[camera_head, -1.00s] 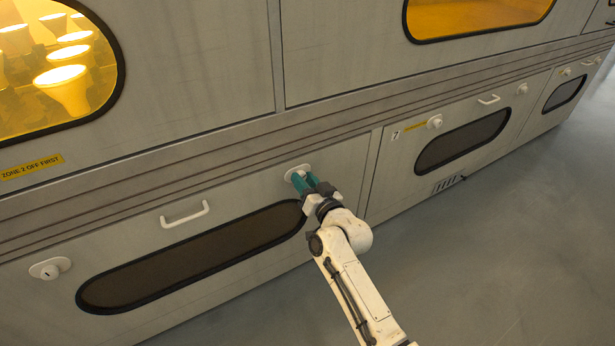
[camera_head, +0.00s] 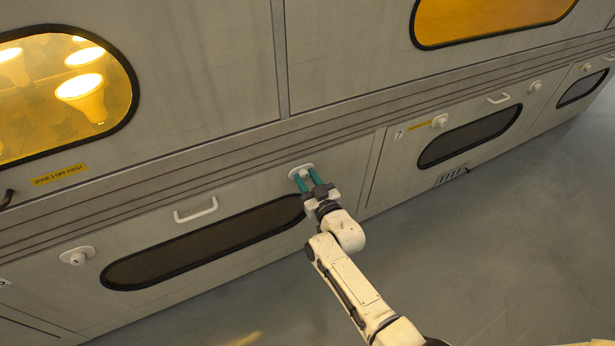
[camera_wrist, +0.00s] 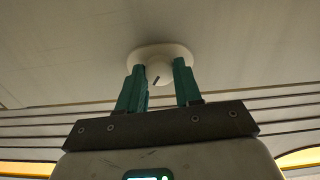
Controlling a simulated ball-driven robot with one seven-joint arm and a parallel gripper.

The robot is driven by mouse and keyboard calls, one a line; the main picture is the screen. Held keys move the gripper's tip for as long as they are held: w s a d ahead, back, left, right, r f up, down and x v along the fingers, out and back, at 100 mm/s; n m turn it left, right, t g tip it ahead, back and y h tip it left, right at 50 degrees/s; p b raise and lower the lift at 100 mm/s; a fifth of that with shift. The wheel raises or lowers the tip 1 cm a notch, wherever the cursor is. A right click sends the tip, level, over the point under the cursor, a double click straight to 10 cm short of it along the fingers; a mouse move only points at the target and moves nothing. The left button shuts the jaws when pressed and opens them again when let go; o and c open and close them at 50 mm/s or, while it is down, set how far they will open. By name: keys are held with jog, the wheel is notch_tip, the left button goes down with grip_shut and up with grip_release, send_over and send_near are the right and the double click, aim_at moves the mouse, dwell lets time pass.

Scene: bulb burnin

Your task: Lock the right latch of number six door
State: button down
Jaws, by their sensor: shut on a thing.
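The number six door (camera_head: 240,205) is the long grey lower panel with a dark window; its own number is not readable. Its right latch (camera_head: 296,170) is a white round knob on a pale base plate at the door's upper right corner. My gripper (camera_head: 306,176) is at this latch, its two teal fingers on either side of the knob. In the wrist view my gripper (camera_wrist: 160,70) is shut on the knob, with a finger at each side. The latch's base plate (camera_wrist: 175,51) shows behind it, and a short dark slot mark stands nearly upright on the knob.
The door's left latch (camera_head: 77,257) and white handle (camera_head: 196,210) are to the left. The door marked 7 (camera_head: 385,165) is to the right, with its own latch (camera_head: 439,121). A yellow label (camera_head: 60,175) sits under a lit window. Grey floor (camera_head: 460,250) is clear.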

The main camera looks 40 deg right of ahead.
jog(key=n+p, duration=0.1)
jog(key=n, duration=0.2)
jog(key=shift+s+n, duration=0.15)
jog(key=shift+n, duration=0.15)
jog(key=shift+n+p, duration=0.3)
jog(key=shift+n, duration=1.3)
jog(key=c, duration=0.8)
grip_release()
jog(key=shift+o, duration=0.2)
jog(key=p+v, duration=0.4)
jog(key=v, duration=0.6)
jog(key=shift+s+a, duration=0.15)
jog(key=shift+s, duration=0.2)
